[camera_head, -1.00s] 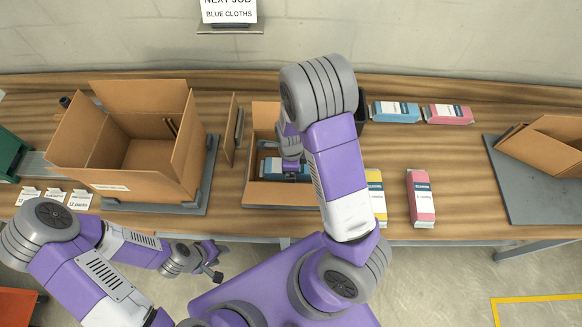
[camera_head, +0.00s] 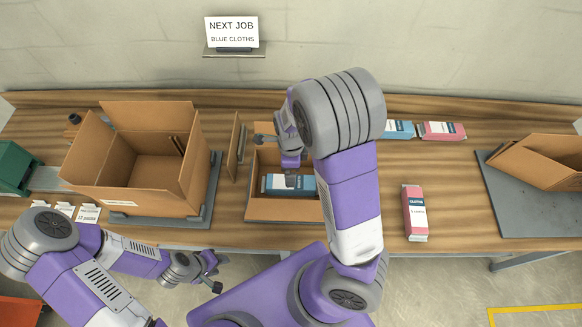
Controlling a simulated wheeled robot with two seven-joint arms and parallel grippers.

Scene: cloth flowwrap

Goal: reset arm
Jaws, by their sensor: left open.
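My left gripper (camera_head: 212,282) is open and empty, low in front of the table's front edge. My right arm reaches over the middle of the table. Its gripper (camera_head: 283,150) is partly hidden behind its own wrist, above a small open carton (camera_head: 262,209); its jaw gap is not clear. A blue-and-white cloth pack (camera_head: 289,185) lies inside that carton, partly covered by the right gripper in this view.
A large open carton (camera_head: 115,196) stands left on a grey plate. A pink pack (camera_head: 415,212) lies right of my arm. Blue (camera_head: 398,130) and pink (camera_head: 440,131) packs lie behind. Another carton (camera_head: 540,160) is far right. A sign (camera_head: 232,32) reads NEXT JOB BLUE CLOTHS.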

